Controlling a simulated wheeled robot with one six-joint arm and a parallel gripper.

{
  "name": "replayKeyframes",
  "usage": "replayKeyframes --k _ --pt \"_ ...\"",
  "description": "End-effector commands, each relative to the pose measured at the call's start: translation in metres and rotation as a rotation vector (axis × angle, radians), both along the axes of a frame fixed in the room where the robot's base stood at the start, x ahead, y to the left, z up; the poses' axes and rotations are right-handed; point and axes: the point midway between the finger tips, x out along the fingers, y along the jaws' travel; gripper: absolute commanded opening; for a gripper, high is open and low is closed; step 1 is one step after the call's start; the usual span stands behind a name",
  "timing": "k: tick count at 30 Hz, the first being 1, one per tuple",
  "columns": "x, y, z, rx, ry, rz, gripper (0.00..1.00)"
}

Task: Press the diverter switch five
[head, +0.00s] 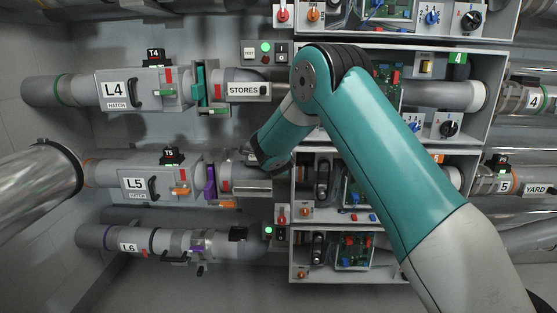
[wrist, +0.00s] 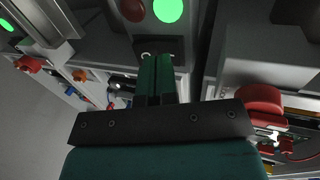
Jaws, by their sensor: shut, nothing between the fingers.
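My gripper (wrist: 157,60) is shut and empty, its two dark green fingers side by side in the wrist view. The fingertips lie over a black switch plate (wrist: 176,46), below a lit green lamp (wrist: 168,9) and a dull red lamp (wrist: 133,9). The fingers cover much of this switch; whether they touch it I cannot tell. In the head view my arm hides the fingertips and the switch panel of row five, above the L5 pipe (head: 133,184).
Row four's switch panel (head: 265,52), with a lit green lamp, is above my arm. Row six's lamp panel (head: 268,231) is below. Open control cabinets (head: 325,212) stand close on the right. In the wrist view a red knob (wrist: 262,103) sits right of the fingers.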

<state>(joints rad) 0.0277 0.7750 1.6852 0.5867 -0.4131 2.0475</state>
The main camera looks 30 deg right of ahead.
Motion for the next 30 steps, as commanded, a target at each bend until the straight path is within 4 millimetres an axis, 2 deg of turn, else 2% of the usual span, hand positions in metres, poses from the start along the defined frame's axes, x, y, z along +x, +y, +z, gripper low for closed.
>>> replayKeyframes --k 5,12,15,21,30 --pt "-0.025 0.013 0.016 0.0 0.0 -0.006 0.0" --pt "-0.064 0.049 0.037 0.0 0.003 0.004 0.0" --pt "-0.076 0.058 0.043 0.0 0.001 0.004 0.0" --pt "-0.089 0.064 0.049 0.001 0.002 0.001 0.0" --pt "-0.09 0.064 0.05 0.001 0.002 -0.002 0.0"
